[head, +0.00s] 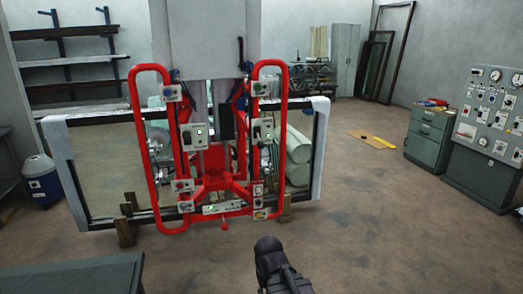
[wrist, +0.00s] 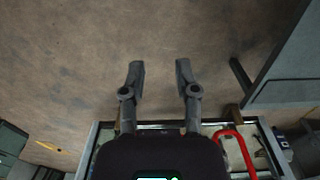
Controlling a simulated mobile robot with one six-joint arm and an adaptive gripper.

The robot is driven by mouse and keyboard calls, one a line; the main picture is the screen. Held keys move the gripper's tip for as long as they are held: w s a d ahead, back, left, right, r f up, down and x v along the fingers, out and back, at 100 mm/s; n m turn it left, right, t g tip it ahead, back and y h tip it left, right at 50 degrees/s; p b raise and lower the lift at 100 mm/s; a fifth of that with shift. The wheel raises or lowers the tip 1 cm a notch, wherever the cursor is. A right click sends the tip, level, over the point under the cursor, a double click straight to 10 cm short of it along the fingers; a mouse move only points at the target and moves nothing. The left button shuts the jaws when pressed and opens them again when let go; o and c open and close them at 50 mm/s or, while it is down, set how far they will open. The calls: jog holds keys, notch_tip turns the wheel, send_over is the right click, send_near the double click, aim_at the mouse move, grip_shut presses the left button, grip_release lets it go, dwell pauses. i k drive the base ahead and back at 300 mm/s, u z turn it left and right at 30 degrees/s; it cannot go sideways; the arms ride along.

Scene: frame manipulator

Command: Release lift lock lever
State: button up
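The red frame manipulator (head: 285,90) stands ahead in the head view, with two tall red loop handles and several grey control boxes. A small red knob (head: 225,226) hangs at its lower middle. A dark lever (head: 240,50) shows near its top right. I cannot tell which part is the lift lock lever. My gripper (wrist: 159,70) is open and empty in the wrist view, its two fingers apart over bare floor. In the head view only a dark part of my arm shows, in front of and below the manipulator. A red handle loop also shows in the wrist view (wrist: 222,134).
A large framed pane (head: 60,170) stands at the manipulator on wooden blocks (head: 126,232). A grey bench (head: 80,275) is at the lower left, a blue canister (head: 42,182) at left. A cabinet (head: 428,138) and control panel (head: 490,120) stand right. Floor at right is mostly clear.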

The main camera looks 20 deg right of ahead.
aim_at(260, 145)
jog(key=k, duration=0.65)
jog(key=z, duration=0.45)
jog(key=i, duration=1.6)
jog(key=u, duration=0.45)
